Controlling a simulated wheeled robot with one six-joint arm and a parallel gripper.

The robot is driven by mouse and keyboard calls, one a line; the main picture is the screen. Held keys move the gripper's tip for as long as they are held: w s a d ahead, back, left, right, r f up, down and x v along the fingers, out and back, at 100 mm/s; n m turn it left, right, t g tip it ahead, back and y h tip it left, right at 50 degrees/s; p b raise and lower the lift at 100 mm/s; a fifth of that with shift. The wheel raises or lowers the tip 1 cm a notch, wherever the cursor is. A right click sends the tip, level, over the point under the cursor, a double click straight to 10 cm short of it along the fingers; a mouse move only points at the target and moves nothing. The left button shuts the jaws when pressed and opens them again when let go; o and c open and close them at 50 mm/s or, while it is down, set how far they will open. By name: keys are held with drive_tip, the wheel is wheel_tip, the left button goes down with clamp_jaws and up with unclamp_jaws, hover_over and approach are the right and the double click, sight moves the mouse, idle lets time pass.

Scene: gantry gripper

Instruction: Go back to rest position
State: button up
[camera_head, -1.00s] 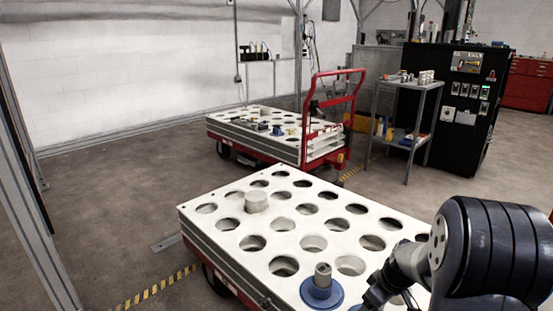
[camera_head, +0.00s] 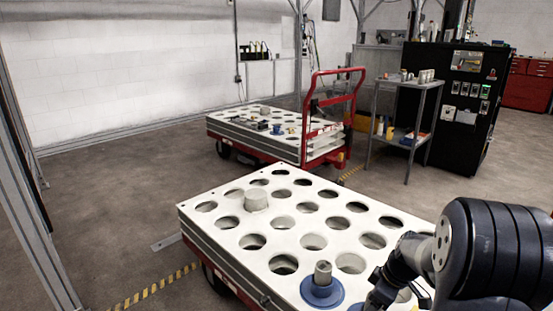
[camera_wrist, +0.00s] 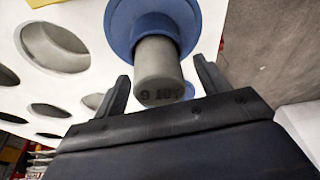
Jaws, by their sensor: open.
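My gripper (camera_wrist: 163,85) is open and empty in the wrist view, its two dark fingers apart. Between and beyond the fingers, a grey cylinder (camera_wrist: 158,72) with dark printed marks stands on a blue round base (camera_wrist: 122,20). I cannot tell how far the fingers are from it. In the head view the same grey cylinder (camera_head: 323,273) on its blue base (camera_head: 322,293) sits at the front of the white cart top (camera_head: 215,252). My arm is to its right at the lower right, and the fingertips are hard to make out there.
The white top has several round holes, and a pale cylinder (camera_head: 256,200) sits in one. A second cart (camera_head: 225,123) with a red handle (camera_head: 335,90) stands behind. A small shelf (camera_head: 425,87) and a black cabinet (camera_head: 455,100) are at the back right. Floor at left is open.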

drive_tip(key=p+v, duration=0.5)
drive_tip(key=v, duration=0.6)
drive_tip(key=b+x, duration=0.6)
drive_tip(key=x, duration=0.5)
drive_tip(key=shift+f, duration=0.35)
drive_tip(key=shift+a+r+m+p, duration=0.1)
drive_tip(key=shift+r+m+p, duration=0.1)
drive_tip(key=shift+m+p, duration=0.35)
drive_tip(key=m+t+h+p, duration=0.1)
drive_tip(key=m+p, duration=0.1)
drive_tip(key=m, duration=0.2)
drive_tip(key=shift+w+r+m, duration=0.1)
drive_tip(key=shift+m, duration=0.15)
drive_tip(key=m+h+p, duration=0.1)
drive_tip(key=m+p, duration=0.3)
drive_tip(key=shift+d, duration=0.2)
drive_tip(key=shift+f+m+h+p, duration=0.2)
drive_tip(key=shift+m+h+p, duration=0.2)
drive_tip(key=shift+m+p, duration=0.7)
drive_tip(key=shift+m, duration=0.3)
